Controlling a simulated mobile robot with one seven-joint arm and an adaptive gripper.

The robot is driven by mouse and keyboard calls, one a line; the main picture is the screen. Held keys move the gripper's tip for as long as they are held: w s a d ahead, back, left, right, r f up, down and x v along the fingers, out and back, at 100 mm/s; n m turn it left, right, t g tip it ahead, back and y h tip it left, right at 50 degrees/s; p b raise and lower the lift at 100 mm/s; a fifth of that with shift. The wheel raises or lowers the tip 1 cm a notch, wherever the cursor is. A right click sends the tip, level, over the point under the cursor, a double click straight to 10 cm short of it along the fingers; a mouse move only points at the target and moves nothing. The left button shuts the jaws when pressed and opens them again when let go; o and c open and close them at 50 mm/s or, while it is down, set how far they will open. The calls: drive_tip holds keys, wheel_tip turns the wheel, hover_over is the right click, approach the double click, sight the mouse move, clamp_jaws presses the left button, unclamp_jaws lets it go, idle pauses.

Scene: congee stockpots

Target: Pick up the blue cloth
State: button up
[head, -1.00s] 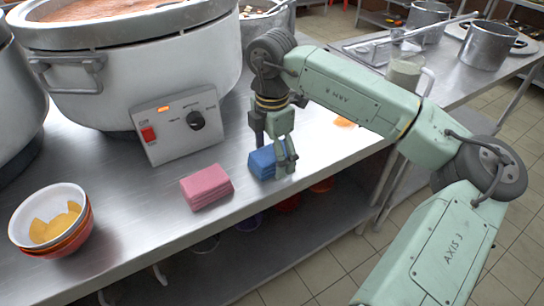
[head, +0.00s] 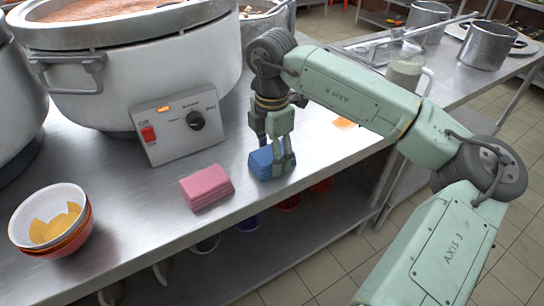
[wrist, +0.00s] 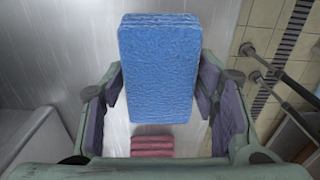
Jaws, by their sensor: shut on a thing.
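The blue cloth (head: 261,163) is a folded block on the steel counter, near its front edge, to the right of the pink cloth in the head view. My gripper (head: 280,168) points down at it, with its fingers at the cloth's right part. In the wrist view the blue cloth (wrist: 160,70) lies between the two fingers of my gripper (wrist: 161,100), and the jaws are shut on it. I cannot tell whether the cloth is clear of the counter.
A folded pink cloth (head: 206,187) lies just left of the blue one. A large cooker (head: 150,70) with a control box (head: 180,125) stands behind. Stacked bowls (head: 50,222) sit at the left. An orange piece (head: 344,122) lies on the counter to the right.

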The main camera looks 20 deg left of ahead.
drive_tip(key=shift+r, duration=0.15)
wheel_tip(320, 180, up, 10)
drive_tip(key=shift+f+b, duration=0.15)
drive_tip(key=shift+b, duration=0.7)
drive_tip(key=o, duration=0.7)
drive_tip(key=shift+c, duration=0.2)
drive_tip(key=c, duration=0.5)
